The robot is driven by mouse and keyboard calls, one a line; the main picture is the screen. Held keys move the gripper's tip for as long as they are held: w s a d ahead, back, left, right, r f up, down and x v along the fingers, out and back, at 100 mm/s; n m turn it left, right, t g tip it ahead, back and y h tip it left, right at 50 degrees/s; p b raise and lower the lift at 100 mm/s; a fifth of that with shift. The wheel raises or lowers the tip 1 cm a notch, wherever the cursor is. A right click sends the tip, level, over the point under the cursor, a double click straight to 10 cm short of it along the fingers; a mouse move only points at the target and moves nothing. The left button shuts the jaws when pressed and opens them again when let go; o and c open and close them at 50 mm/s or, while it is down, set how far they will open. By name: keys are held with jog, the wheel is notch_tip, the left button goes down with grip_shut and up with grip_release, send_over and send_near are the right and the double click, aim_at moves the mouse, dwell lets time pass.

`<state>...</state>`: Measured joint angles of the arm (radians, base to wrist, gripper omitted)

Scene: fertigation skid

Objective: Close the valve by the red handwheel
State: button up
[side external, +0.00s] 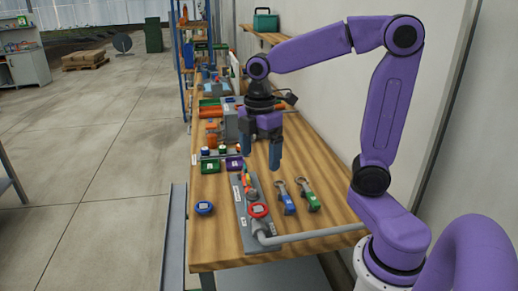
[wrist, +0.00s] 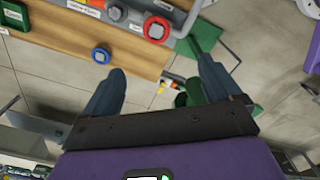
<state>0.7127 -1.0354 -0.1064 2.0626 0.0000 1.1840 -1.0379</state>
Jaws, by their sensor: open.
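The red handwheel (side external: 259,210) is a small ring with a pale centre, on a grey valve plate (side external: 244,222) near the front of the wooden bench. In the wrist view the red handwheel (wrist: 157,29) sits at the top, beyond the fingertips. My gripper (side external: 262,156) hangs above the bench, fingers pointing down, behind the handwheel and apart from it. In the wrist view my gripper (wrist: 160,66) has its two dark fingers spread wide, with nothing held between them. The valve's inner position cannot be seen.
A grey pipe (side external: 315,234) runs right from the plate. A blue round part (side external: 204,208) is left. Green (side external: 210,166) and purple (side external: 234,163) trays stand behind. The bench's front-left corner is clear.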

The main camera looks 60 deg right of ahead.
aim_at(259, 208)
jog(key=f, duration=1.7)
jog(key=shift+w+d+f, duration=0.1)
jog(key=shift+w+d, duration=0.2)
jog(key=shift+d, duration=0.05)
jog(key=c, duration=1.1)
jog(key=m, duration=0.3)
jog(key=shift+m, duration=0.3)
jog(key=shift+c, duration=0.2)
jog(key=shift+m, duration=1.4)
